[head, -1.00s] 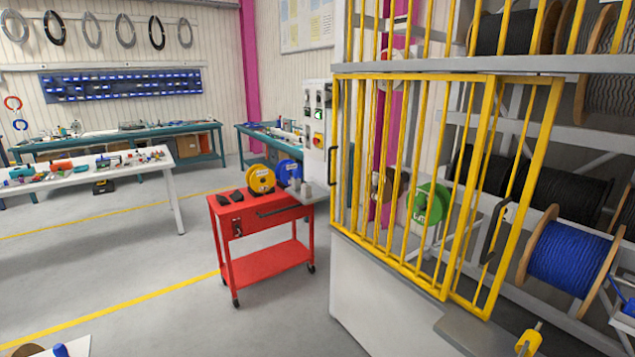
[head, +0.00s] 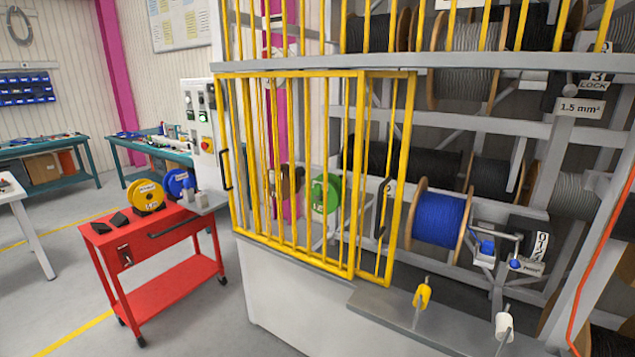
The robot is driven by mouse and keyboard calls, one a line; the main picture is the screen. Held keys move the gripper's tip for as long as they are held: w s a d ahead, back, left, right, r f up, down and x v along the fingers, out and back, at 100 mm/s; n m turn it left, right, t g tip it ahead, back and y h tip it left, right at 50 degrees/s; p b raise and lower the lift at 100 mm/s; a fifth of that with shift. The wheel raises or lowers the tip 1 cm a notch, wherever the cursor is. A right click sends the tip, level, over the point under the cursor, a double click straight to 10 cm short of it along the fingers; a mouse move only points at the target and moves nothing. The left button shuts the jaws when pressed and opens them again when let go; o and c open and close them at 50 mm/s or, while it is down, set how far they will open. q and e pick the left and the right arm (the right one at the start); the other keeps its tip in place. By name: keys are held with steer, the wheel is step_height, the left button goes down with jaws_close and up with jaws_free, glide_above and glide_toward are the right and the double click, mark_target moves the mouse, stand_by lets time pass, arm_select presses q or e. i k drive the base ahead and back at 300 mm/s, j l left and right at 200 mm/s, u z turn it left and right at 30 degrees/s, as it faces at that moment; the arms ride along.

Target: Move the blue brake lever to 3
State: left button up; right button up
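Two small blue knobs show beside the large blue cable reel (head: 438,220) in the rack on the right. One blue knob (head: 487,247) sits on a grey bracket, and a smaller blue knob (head: 515,264) is just right of and below it. I cannot tell which is the brake lever. A white number plate (head: 540,246) with dark digits, partly readable as 0, 1, 2, is right of them. The lever's exact setting is too small to tell. Neither of my grippers is in view.
A yellow barred guard (head: 300,175) stands left of the blue reel.

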mark_target(514, 264)
steer(key=z, duration=1.3)
steer(key=i+j, duration=0.25)
